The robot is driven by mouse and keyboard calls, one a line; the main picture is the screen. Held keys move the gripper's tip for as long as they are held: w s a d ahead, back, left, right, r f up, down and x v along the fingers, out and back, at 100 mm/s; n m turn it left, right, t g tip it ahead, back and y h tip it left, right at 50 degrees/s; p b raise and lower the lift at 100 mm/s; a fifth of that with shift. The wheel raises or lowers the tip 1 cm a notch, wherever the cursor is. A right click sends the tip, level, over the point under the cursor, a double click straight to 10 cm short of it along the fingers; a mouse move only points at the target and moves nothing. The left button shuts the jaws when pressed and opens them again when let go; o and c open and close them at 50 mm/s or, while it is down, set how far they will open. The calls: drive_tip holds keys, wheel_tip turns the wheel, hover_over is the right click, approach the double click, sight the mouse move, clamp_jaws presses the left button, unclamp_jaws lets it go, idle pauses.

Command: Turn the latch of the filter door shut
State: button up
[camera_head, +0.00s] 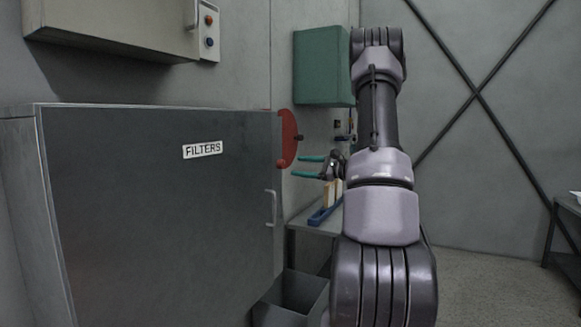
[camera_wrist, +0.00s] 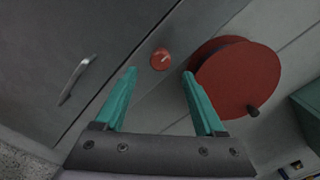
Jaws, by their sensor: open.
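The filter door (camera_head: 150,235) is the broad grey cabinet front with a "FILTERS" label and a bar handle; it looks closed. In the wrist view the door (camera_wrist: 50,50) is at upper left. The latch looks to be the small round red knob (camera_wrist: 161,59) with a pale mark, just right of the door's seam. My gripper (camera_head: 296,166) is open, its teal fingers pointing left toward the cabinet's right edge. In the wrist view the knob shows just beyond the gap between the fingertips of my gripper (camera_wrist: 160,73); I see no contact.
A large red wheel (camera_wrist: 237,78) with a dark peg is close to the right finger; it shows edge-on in the head view (camera_head: 288,135). A green box (camera_head: 322,68) hangs behind. A low bench (camera_head: 310,227) with a blue tray (camera_head: 325,213) and a grey bin (camera_head: 291,300) are below.

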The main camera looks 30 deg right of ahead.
drive_tip(key=shift+v, duration=2.3)
drive_tip(key=s+a+r+n+g, duration=0.35)
drive_tip(key=s+a+g, duration=0.2)
drive_tip(key=a, duration=0.55)
drive_tip(key=s+a+r+n+g, duration=0.2)
drive_tip(key=s+a+n+g, duration=0.3)
drive_tip(key=a, duration=0.6)
drive_tip(key=s+a+r+n+t+h, duration=0.1)
drive_tip(key=s+n+h, duration=0.3)
drive_tip(key=s, duration=0.4)
drive_tip(key=s+a+r+n+t+h, duration=0.1)
drive_tip(key=s+n+h, duration=0.3)
drive_tip(key=s, duration=0.5)
drive_tip(key=shift+s+a+t+h, duration=0.35)
drive_tip(key=shift+a+t+h, duration=0.2)
drive_tip(key=shift+t, duration=0.2)
drive_tip(key=shift+r, duration=0.1)
